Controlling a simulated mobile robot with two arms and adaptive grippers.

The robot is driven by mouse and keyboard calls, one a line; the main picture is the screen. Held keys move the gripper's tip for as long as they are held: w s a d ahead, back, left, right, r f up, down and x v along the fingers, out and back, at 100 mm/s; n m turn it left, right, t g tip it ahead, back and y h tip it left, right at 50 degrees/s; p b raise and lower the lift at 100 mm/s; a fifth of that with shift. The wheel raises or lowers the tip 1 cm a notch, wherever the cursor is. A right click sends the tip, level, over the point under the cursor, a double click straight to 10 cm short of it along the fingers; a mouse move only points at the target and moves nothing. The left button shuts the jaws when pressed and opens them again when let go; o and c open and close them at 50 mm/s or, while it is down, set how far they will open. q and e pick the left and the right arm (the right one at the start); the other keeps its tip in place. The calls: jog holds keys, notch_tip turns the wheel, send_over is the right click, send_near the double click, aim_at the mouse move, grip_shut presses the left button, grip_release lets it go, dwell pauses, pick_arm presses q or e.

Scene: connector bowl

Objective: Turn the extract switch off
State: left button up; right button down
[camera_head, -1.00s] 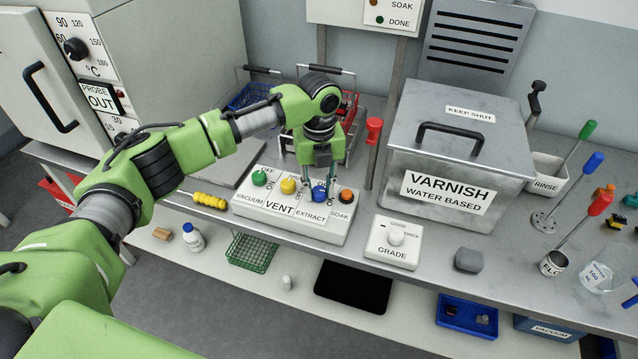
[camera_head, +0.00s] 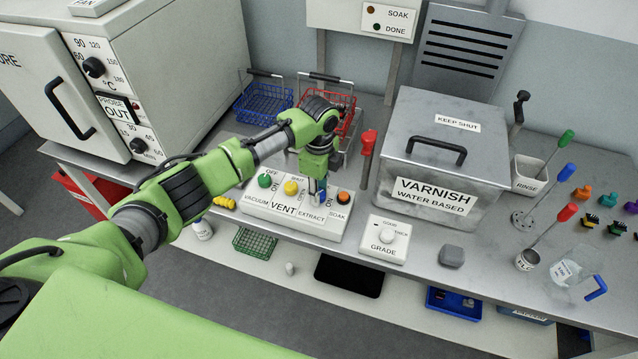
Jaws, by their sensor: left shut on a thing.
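A white switch box (camera_head: 262,211) stands on the metal bench with labels VACUUM, VENT, EXTRACT and SOAK. It carries a green knob (camera_head: 265,181), a yellow knob (camera_head: 291,188), the blue extract switch (camera_head: 319,197) and an orange SOAK button (camera_head: 344,198). My left gripper (camera_head: 317,193) points down over the EXTRACT label and is shut on the blue switch. The gripper partly hides the switch, and I cannot read its position clearly. My right gripper is not in view.
A red-handled lever (camera_head: 368,145) stands just right of the gripper, before the large varnish tank (camera_head: 410,154). Blue (camera_head: 264,106) and red (camera_head: 347,116) wire baskets are behind. A GRADE dial box (camera_head: 384,240) sits to the right on the bench.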

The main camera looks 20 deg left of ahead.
pick_arm(q)
jog(key=n+p, duration=0.2)
jog(key=n, duration=0.1)
jog(key=shift+r+n, duration=0.15)
jog(key=shift+n, duration=0.15)
jog(key=shift+a+n+p, duration=0.1)
jog(key=shift+n+p, duration=0.8)
jog(key=shift+n, duration=0.4)
jog(key=o, duration=1.1)
jog(key=shift+r, duration=0.35)
notch_tip(320, 180, up, 11)
